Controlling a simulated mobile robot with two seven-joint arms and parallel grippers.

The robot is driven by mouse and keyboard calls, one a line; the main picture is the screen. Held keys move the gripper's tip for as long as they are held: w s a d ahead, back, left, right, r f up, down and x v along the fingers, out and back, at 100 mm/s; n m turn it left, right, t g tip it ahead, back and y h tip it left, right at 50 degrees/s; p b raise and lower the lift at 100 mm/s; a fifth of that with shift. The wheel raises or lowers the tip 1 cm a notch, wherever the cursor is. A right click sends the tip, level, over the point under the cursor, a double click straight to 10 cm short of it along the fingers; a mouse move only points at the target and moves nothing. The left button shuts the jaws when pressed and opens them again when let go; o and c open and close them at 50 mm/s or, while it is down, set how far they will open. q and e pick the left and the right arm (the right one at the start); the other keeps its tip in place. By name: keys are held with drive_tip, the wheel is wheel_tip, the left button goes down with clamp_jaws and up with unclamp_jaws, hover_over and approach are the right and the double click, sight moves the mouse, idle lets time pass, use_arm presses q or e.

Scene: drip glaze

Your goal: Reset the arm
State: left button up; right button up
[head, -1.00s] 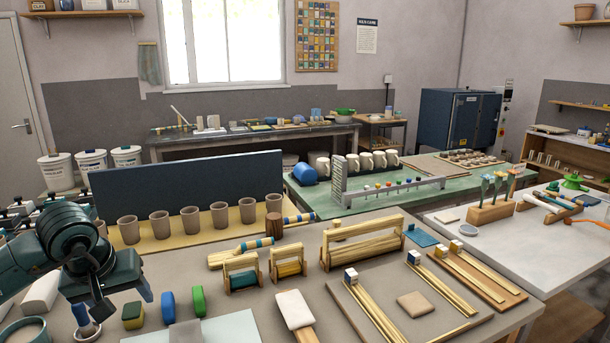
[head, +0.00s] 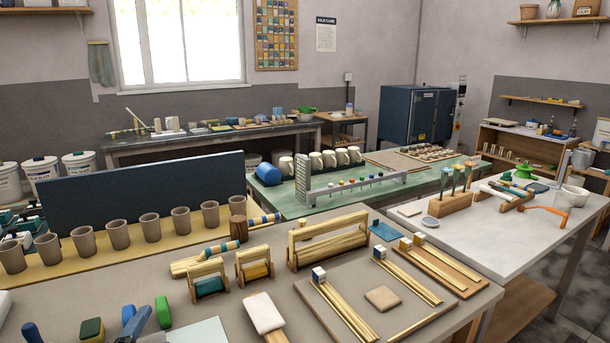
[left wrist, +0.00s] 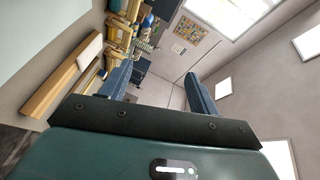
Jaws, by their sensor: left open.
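My left gripper shows in the left wrist view (left wrist: 158,82) with its two blue fingers spread wide apart and nothing between them. Beyond the fingers that view shows the wall, the window and, to the left, part of the workbench, all tilted. In the head view only what looks like a blue-grey fingertip of it (head: 136,325) shows at the bottom edge, beside a blue block (head: 128,313) and a green block (head: 163,312). The rest of my left arm is out of the head view. My right gripper is in neither view.
The near workbench (head: 245,262) carries a row of clay cups (head: 150,227), wooden stands with rollers (head: 208,281), a pale-headed paddle (head: 263,313) and a board with sticks (head: 410,308). A dark blue panel (head: 130,192) stands behind the cups. A white table (head: 475,245) is at right.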

use_arm(q)
drive_tip(key=s+d+f+n+g+h, duration=0.2)
drive_tip(key=s+d+f+n+g, duration=0.1)
drive_tip(key=s+f+n+g, duration=1.25)
drive_tip(key=w+d+f+m+t+h+b, duration=0.1)
drive_tip(key=d+f+m+t+b, duration=0.1)
drive_tip(key=f, duration=0.5)
drive_tip(key=d+f+m+t+h+b, duration=0.1)
drive_tip(key=d+f+m+t+b, duration=0.1)
drive_tip(key=f+t, duration=0.5)
drive_tip(key=shift+w+d+h+b, duration=0.4)
drive_tip(key=shift+d+b, duration=0.2)
drive_tip(key=shift+d, duration=0.7)
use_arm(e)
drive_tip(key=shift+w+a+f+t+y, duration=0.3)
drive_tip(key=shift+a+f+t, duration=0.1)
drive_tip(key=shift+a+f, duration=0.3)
